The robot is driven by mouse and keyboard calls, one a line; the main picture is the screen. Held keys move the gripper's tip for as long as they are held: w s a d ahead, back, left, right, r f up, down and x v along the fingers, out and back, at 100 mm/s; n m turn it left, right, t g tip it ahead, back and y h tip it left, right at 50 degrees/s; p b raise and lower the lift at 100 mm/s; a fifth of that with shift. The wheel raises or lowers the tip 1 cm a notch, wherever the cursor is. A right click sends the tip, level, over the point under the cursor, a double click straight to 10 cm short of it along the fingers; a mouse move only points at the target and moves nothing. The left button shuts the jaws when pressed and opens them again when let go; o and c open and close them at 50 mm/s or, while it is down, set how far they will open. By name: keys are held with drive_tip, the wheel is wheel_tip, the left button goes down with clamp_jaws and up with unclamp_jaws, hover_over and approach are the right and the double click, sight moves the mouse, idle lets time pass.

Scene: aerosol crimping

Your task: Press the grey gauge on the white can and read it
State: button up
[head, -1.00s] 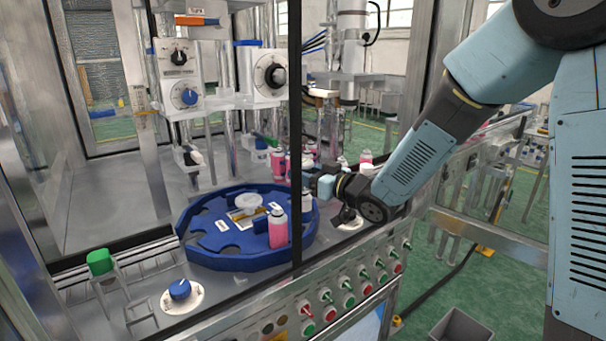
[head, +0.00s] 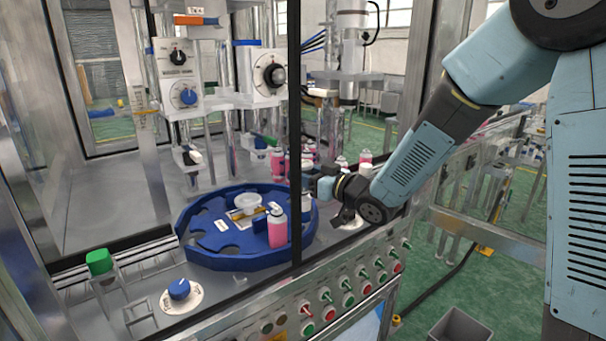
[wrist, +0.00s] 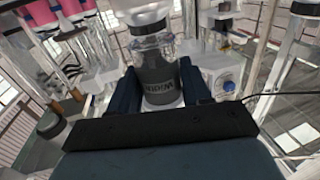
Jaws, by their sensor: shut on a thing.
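My gripper (head: 318,187) is at the right edge of the blue round table (head: 205,257), partly behind a dark upright post in the head view. In the wrist view, my gripper (wrist: 160,92) has its two dark fingers on either side of the grey gauge (wrist: 158,72), shut on it. The gauge is a grey cylinder with dark lettering, in line with a pale part that has a dark band. The white can (head: 306,203) shows only as a small pale patch beside the post, below my gripper. Contact between gauge and can is not clear, and no reading is legible.
A pink can (head: 278,231) stands on the blue table's front right. The dark post (head: 295,120) stands close to my gripper. Dial boxes (head: 265,75) hang above the table. A button panel (head: 350,295) runs along the front edge. More pink cans stand behind.

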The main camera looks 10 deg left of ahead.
sight(305, 163)
drive_tip(key=shift+f, duration=0.7)
idle(0.6)
drive_tip(key=shift+r, duration=2.5)
